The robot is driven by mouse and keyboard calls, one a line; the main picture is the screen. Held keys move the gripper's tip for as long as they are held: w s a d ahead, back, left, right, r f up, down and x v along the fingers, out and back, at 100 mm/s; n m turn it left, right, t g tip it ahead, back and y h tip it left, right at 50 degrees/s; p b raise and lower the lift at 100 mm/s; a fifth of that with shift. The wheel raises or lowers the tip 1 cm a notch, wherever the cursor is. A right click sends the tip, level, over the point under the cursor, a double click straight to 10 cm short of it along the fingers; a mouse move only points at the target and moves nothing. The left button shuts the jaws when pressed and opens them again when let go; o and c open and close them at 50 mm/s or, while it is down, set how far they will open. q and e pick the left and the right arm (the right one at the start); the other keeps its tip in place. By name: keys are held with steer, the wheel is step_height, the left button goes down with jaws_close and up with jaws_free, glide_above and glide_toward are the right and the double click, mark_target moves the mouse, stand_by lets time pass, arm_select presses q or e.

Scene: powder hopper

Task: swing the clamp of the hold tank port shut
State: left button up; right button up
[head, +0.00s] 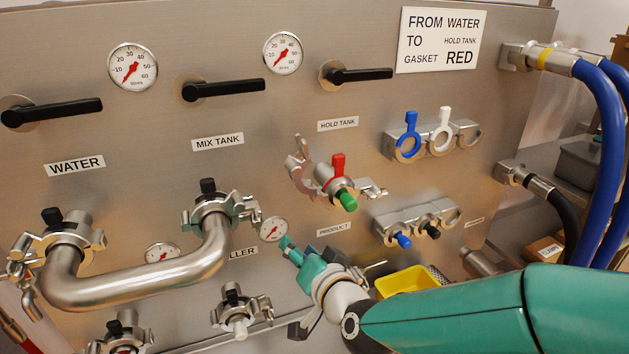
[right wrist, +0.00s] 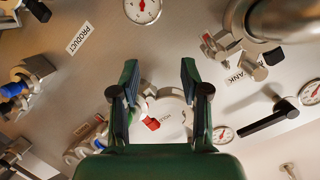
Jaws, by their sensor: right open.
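The hold tank port (head: 327,177) is at the middle of the panel under its HOLD TANK label, with a red tab (head: 338,164) and a green-ended fitting (head: 348,200). Its clamp (head: 299,170) hangs open, one curved half swung out to the left, a wing-nut piece out to the right. My right gripper (head: 312,252) is below the port, apart from it. In the right wrist view, its fingers (right wrist: 159,75) are spread and empty, with the open clamp ring (right wrist: 176,112) and red tab (right wrist: 151,124) beyond and between them. My left gripper is out of view.
A bent steel pipe (head: 140,278) joins the water and mix tank ports at the left. Racks of gaskets (head: 430,140) and caps (head: 418,224) are right of the port. A yellow bin (head: 408,281) is behind my right arm. Blue hoses (head: 606,130) hang at the far right.

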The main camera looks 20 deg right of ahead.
mark_target(298, 172)
step_height(298, 172, up, 13)
steer(key=s+d+m+t+h, duration=0.1)
steer(key=s+d+m+t, duration=0.1)
steer(key=t, duration=0.1)
steer(key=w, duration=0.8)
steer(key=shift+w+a+p, duration=0.3)
steer(key=shift+w, duration=0.05)
steer(key=shift+r, duration=0.15)
jaws_close()
